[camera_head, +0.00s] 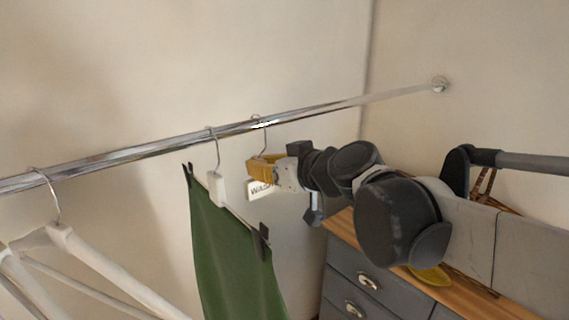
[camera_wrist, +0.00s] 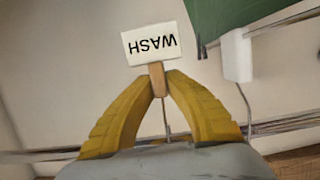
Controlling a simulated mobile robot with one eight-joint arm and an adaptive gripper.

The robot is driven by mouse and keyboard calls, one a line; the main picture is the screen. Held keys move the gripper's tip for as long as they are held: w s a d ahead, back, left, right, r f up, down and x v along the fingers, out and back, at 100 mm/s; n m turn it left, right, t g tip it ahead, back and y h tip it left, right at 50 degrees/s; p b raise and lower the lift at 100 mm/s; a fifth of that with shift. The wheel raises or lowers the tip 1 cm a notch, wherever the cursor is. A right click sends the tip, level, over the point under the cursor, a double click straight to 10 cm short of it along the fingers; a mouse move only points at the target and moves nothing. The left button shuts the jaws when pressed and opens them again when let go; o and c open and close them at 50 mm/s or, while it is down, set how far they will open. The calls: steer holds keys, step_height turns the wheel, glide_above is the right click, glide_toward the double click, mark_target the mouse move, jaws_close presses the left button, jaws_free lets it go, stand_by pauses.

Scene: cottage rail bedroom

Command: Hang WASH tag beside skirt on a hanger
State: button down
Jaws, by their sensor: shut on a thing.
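The WASH tag (camera_wrist: 153,44) is a white card with dark letters, upside down in the wrist view, on a tan block with a metal hook. My gripper (camera_wrist: 158,80) has yellow fingers shut on the tan block. In the head view the tag (camera_head: 260,189) hangs below my gripper (camera_head: 256,168), and its hook (camera_head: 264,138) reaches up to the rail (camera_head: 152,146). I cannot tell whether the hook rests on the rail. The green skirt (camera_head: 232,255) hangs by dark clips from a white hanger (camera_head: 216,188) just left of the tag.
White empty hangers (camera_head: 100,262) hang on the rail at the left. A grey dresser (camera_head: 372,272) with a wooden top stands below my arm at the right. The rail meets the wall at a round mount (camera_head: 439,84). The rail right of the tag is clear.

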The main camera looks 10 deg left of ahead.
steer(key=shift+f, duration=0.25)
stand_by(0.6)
steer(key=c, duration=1.4)
jaws_free()
steer(key=v, duration=1.2)
steer(key=s+d+f+m+h+b, duration=0.3)
steer(key=d+f+b, duration=0.5)
steer(key=f, duration=1.1)
steer(key=s+d+f+m+g+h+b, duration=0.1)
steer(key=s+d+f+m+h+b, duration=0.2)
steer(key=d+f+b, duration=0.6)
steer(key=s+d+f+m+g+h+b, duration=0.1)
steer(key=s+d+f+m+h+b, duration=0.3)
steer(key=f+b, duration=1.4)
steer(key=shift+s+d+f+h, duration=0.2)
steer(key=shift+s+d+f, duration=0.35)
steer(key=shift+f, duration=1.65)
steer(key=shift+s+d+f+h, duration=0.25)
steer(key=shift+d+f, duration=0.65)
steer(key=shift+f, duration=1.3)
steer(key=shift+s+d+f+h, duration=0.15)
steer(key=shift+s+d+f, duration=0.4)
steer(key=shift+f, duration=1.65)
steer(key=shift+w+d, duration=0.1)
steer(key=shift+w, duration=0.1)
